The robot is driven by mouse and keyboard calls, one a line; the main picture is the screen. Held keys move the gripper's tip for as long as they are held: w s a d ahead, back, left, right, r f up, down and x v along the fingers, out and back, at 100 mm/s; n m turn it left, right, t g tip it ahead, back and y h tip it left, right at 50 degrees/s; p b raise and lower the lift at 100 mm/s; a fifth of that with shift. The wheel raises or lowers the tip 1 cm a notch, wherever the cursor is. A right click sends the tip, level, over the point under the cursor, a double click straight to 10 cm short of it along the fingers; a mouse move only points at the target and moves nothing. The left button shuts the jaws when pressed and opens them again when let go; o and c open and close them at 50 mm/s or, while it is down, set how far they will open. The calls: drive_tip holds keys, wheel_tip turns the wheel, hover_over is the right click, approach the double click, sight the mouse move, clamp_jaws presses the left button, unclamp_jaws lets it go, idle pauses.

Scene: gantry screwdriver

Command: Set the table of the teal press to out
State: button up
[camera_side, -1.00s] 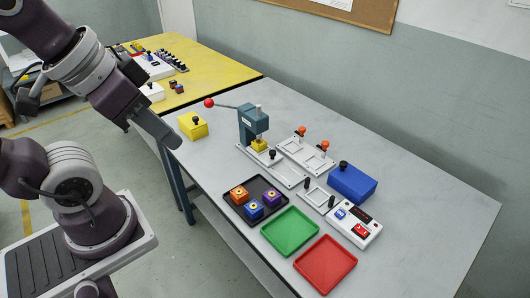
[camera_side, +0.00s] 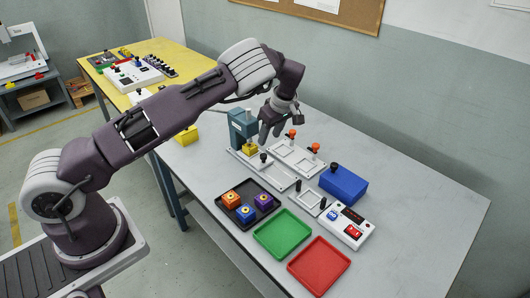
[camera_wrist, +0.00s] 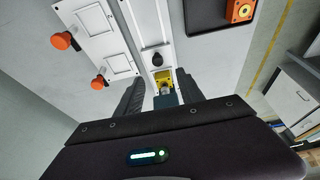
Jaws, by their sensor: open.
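The teal press (camera_side: 237,128) stands on the grey bench, with its white slide rail (camera_side: 283,178) running toward the front right. A yellow block (camera_side: 250,150) sits under the press head; it also shows in the wrist view (camera_wrist: 164,76). A black knob (camera_side: 263,158) stands on the slide just in front of the block; the wrist view shows this knob (camera_wrist: 158,60) too. My gripper (camera_side: 271,134) is open and empty, pointing down above the slide near the press. In the wrist view its fingers lie either side of the yellow block, with the knob beyond their tips. My arm hides the press lever.
A white plate with two orange-topped clamps (camera_side: 315,149) lies right beside the slide. A blue box (camera_side: 343,184) stands further right. A black tray with several blocks (camera_side: 232,217), a green tray (camera_side: 283,233) and a red tray (camera_side: 319,265) are in front.

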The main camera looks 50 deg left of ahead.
sight(264, 155)
drive_tip(key=shift+y, duration=0.4)
drive_tip(key=x, duration=0.9)
drive_tip(key=shift+w+d+f, duration=0.2)
drive_tip(key=shift+d+f, duration=0.05)
drive_tip(key=shift+f, duration=0.25)
drive_tip(key=shift+c, duration=0.3)
clamp_jaws()
drive_tip(key=shift+d, duration=0.1)
